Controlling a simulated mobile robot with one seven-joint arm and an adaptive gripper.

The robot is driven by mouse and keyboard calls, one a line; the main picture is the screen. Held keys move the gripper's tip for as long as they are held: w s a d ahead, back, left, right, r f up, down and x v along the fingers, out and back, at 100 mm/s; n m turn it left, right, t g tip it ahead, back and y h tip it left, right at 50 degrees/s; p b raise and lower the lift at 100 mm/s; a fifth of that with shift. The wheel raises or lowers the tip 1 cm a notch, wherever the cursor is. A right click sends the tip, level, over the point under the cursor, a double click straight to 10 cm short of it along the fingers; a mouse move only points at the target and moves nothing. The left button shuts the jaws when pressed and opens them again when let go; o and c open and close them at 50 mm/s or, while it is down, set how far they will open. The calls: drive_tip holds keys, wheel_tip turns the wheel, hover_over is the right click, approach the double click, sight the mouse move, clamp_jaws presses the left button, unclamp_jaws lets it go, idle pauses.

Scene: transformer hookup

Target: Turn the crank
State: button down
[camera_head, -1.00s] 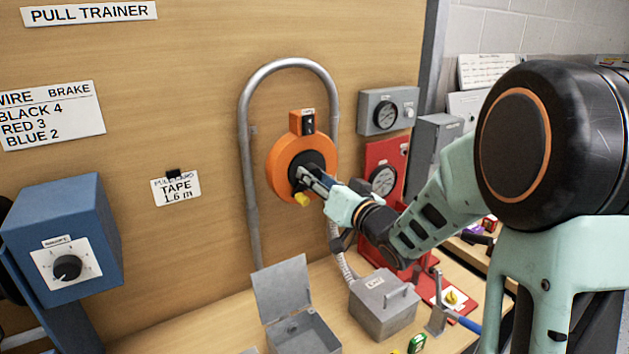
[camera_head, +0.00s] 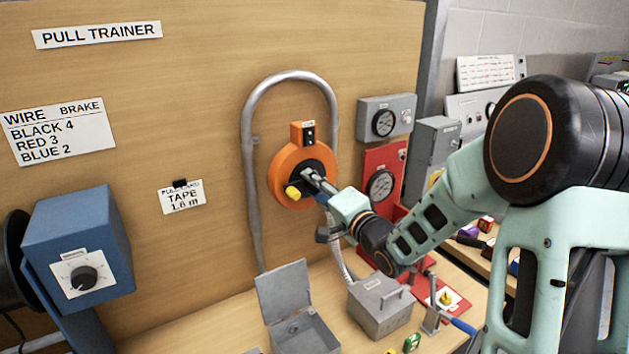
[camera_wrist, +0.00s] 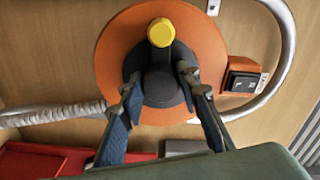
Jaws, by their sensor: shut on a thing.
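The crank is an orange round reel (camera_head: 284,181) on the wooden board, with a black hub (camera_wrist: 160,88) and a yellow knob (camera_head: 293,192). In the head view the knob is at the lower left of the hub. In the wrist view the yellow knob (camera_wrist: 161,32) is at the top, beyond the hub. My gripper (camera_head: 308,177) reaches in from the lower right. In the wrist view my gripper (camera_wrist: 160,84) has one finger on each side of the black hub and is shut on it. The fingers hide part of the hub in the head view.
A grey conduit (camera_head: 249,150) arches around the reel. A grey gauge box (camera_head: 386,117) and a red gauge panel (camera_head: 383,160) are to its right. Below are an open grey box (camera_head: 283,288) and a closed grey box (camera_head: 381,303). A blue box (camera_head: 80,230) is at left.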

drive_tip(key=shift+m+p, duration=0.35)
drive_tip(key=shift+m, duration=0.35)
drive_tip(key=c, duration=1.4)
unclamp_jaws()
drive_tip(key=shift+c, duration=0.2)
drive_tip(key=shift+d, duration=0.1)
drive_tip(key=v, duration=1.2)
